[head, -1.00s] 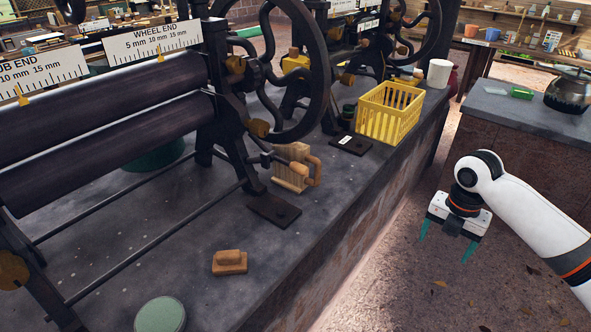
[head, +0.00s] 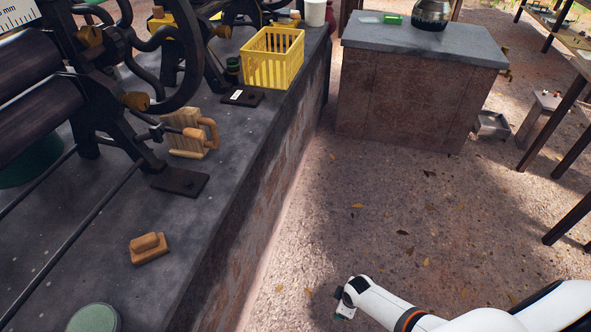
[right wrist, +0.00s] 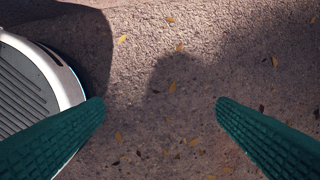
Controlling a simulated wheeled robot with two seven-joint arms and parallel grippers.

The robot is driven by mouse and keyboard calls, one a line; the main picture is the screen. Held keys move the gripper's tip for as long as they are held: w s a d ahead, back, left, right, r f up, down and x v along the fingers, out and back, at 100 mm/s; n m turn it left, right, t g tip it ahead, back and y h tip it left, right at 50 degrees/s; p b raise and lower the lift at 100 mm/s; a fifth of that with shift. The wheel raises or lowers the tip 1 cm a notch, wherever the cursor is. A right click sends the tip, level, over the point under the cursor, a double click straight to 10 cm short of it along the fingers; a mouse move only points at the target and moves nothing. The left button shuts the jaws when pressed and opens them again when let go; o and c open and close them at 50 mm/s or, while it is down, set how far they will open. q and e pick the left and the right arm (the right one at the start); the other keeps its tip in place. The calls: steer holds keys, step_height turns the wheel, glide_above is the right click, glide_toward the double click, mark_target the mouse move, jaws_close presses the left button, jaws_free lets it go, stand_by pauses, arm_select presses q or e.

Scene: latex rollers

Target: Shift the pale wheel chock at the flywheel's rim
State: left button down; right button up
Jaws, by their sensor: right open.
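The pale wheel chock (head: 185,141) is a light wooden block with an orange-brown loop handle on its right. In the head view it stands on the dark bench top beside the lower rim of the black flywheel (head: 190,72); I cannot tell whether they touch. My right gripper (head: 345,312) is low over the ground, right of the bench and well away from the chock; its fingers barely show there. In the right wrist view the green fingers of the right gripper (right wrist: 161,108) are wide apart with only ground between them. My left gripper is not in view.
A small brown wooden block (head: 150,249) and a green round lid (head: 94,318) lie nearer on the bench. A dark plate (head: 180,182) lies by the machine's foot. A yellow crate (head: 272,60) stands farther back. The ground between bench and brick counter (head: 400,100) is clear.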

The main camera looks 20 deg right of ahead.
steer(key=s+a+f+m, duration=0.2)
steer(key=s+f, duration=0.1)
steer(key=s, duration=0.6)
steer(key=s+a+f+m+g, duration=0.1)
steer(key=s+a+f+m, duration=0.1)
steer(key=s, duration=0.8)
steer(key=s+a+f+m, duration=0.1)
steer(key=s+f, duration=0.4)
steer(key=s, duration=0.5)
steer(key=shift+a+m, duration=0.4)
steer(key=shift+a, duration=0.35)
